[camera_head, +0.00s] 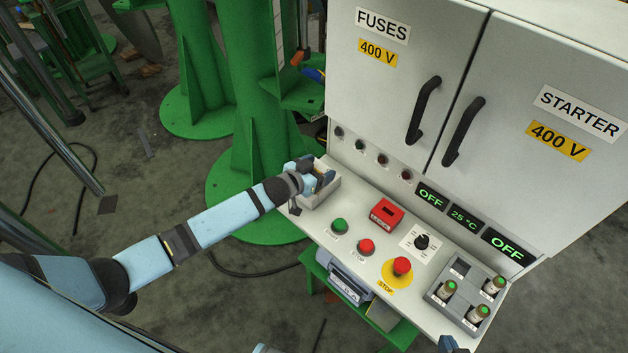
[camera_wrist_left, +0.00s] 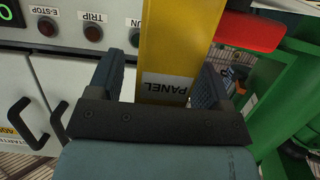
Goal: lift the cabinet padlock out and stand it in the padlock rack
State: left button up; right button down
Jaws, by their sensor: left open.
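My left gripper (camera_head: 318,178) is at the open grey-white box (camera_head: 318,198) on the left end of the console. In the left wrist view the gripper (camera_wrist_left: 160,85) is open, with a yellow block (camera_wrist_left: 170,50) labelled PANEL between its fingers. A red piece (camera_wrist_left: 250,32) lies at the upper right; I cannot tell whether either is the cabinet padlock. A red slotted block (camera_head: 387,213) stands on the console; its label is too small to read, and I cannot tell whether it is the rack. What seems to be my right gripper (camera_head: 450,344) is cut off at the bottom edge.
The console carries a green button (camera_head: 339,225), a red button (camera_head: 366,246), a red stop knob (camera_head: 402,266) and a black dial (camera_head: 421,242). A grey tray (camera_head: 447,310) with several green-topped cylinders is at right. Cabinet doors with black handles (camera_head: 424,110) rise behind.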

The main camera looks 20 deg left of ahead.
pick_arm(q)
jog(key=c, duration=1.1)
